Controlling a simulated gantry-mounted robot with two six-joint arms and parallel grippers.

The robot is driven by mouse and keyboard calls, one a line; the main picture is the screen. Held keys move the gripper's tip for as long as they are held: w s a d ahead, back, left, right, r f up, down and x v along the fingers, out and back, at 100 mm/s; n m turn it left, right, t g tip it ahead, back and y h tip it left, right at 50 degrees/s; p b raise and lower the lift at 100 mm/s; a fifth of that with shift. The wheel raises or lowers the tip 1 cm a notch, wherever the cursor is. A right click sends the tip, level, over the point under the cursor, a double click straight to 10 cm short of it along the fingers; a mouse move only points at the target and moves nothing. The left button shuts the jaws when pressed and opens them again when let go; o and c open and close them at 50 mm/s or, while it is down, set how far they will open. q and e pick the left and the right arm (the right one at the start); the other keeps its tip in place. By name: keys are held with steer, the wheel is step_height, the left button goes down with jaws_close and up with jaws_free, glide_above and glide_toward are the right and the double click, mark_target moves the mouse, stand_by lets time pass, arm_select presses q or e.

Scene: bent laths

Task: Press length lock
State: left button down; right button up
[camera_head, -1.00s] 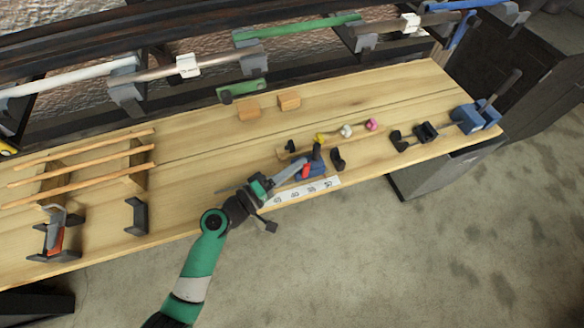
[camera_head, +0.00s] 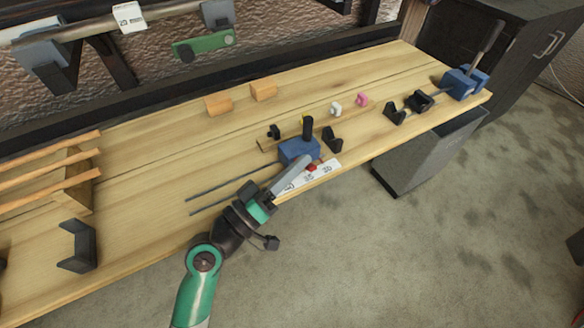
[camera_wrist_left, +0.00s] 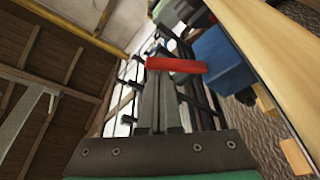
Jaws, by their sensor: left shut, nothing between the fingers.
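A blue block (camera_head: 297,151) with an upright black handle (camera_head: 307,127) sits near the front edge of the wooden bench (camera_head: 170,165). A small red part (camera_head: 312,167), which looks like the length lock, shows at its front side. In the left wrist view it is a red bar (camera_wrist_left: 176,65) beside the blue block (camera_wrist_left: 222,60). My left gripper (camera_head: 303,161) is shut and empty, its fingers reaching to the red part. In the left wrist view the fingertips (camera_wrist_left: 160,78) meet the bar's lower edge; I cannot tell whether they touch. My right gripper is not in view.
Two thin dark rods (camera_head: 228,182) run left from the blue block. A numbered white scale (camera_head: 322,172) lies at the front edge. Black brackets (camera_head: 332,139), pink (camera_head: 361,100) and white (camera_head: 336,109) knobs and a blue vise (camera_head: 459,84) stand to the right. Wooden blocks (camera_head: 263,89) lie behind.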

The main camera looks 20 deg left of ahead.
arm_select(q)
steer(key=shift+s+d+f, duration=0.1)
steer(key=shift+s+f, duration=0.05)
steer(key=shift+f, duration=0.05)
step_height(320, 180, up, 5)
steer(key=w+a+p, duration=0.1)
steer(key=p, duration=0.2)
steer(key=v, duration=0.3)
steer(key=f+v, duration=0.1)
steer(key=v, duration=0.2)
steer(key=w+f+v, duration=0.1)
steer(key=v, duration=0.2)
steer(key=shift+s+a, duration=0.15)
steer(key=shift+a, duration=0.3)
steer(key=shift+s+a+f, duration=0.15)
steer(key=shift+s+a, duration=0.05)
steer(key=shift+s, duration=0.2)
